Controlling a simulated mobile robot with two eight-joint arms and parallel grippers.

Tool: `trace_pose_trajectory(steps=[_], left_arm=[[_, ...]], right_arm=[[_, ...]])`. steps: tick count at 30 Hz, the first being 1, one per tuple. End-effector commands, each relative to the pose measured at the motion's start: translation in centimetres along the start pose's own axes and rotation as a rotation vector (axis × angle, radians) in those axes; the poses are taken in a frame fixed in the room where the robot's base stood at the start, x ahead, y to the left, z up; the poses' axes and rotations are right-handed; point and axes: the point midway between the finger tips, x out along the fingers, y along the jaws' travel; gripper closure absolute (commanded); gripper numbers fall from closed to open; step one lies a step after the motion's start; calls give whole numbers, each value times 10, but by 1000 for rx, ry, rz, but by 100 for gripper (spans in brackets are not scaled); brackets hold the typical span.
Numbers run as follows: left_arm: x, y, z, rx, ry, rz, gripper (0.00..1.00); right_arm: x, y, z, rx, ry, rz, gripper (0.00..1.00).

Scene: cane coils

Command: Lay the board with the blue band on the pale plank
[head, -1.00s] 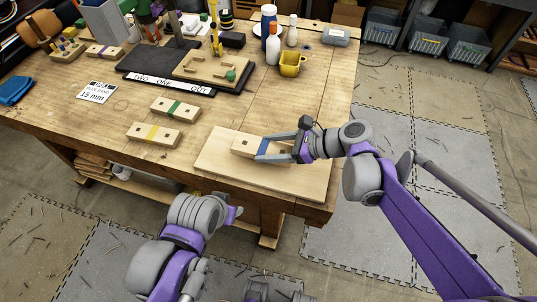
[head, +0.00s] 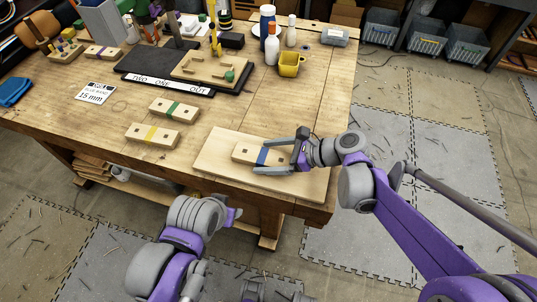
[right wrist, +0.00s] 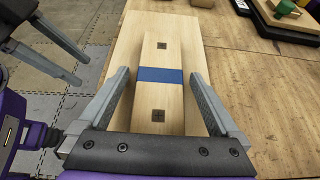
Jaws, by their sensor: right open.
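The board with the blue band (head: 244,151) lies flat on the pale plank (head: 215,155) at the near right of the workbench. In the right wrist view the board (right wrist: 159,99) lies lengthwise on the plank (right wrist: 125,70), with a dark square mark on each side of the band. My right gripper (head: 262,154) is open, its fingers on either side of the board with gaps between; it also shows in the right wrist view (right wrist: 160,85). My left gripper is empty off the bench's front edge; its fingers (right wrist: 62,55) stand apart in the right wrist view.
A green-banded board (head: 175,110) and a yellow-banded board (head: 153,135) lie left of the plank. A white card (head: 96,94) lies farther left. Bench right of the plank is narrow.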

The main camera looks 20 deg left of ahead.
Motion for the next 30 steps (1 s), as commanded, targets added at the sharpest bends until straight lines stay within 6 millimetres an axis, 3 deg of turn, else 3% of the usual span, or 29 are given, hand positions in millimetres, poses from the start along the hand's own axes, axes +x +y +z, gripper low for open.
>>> trace_pose_trajectory(steps=[5,21,30], left_arm=[[-1,0,-1,0,1,0,50],[0,0,0,0,0,0,50],[0,0,0,0,0,0,50]], right_arm=[[-8,0,1,1,0,-2,2],[-109,0,1,1,0,-2,2],[-121,0,1,0,0,0,2]])
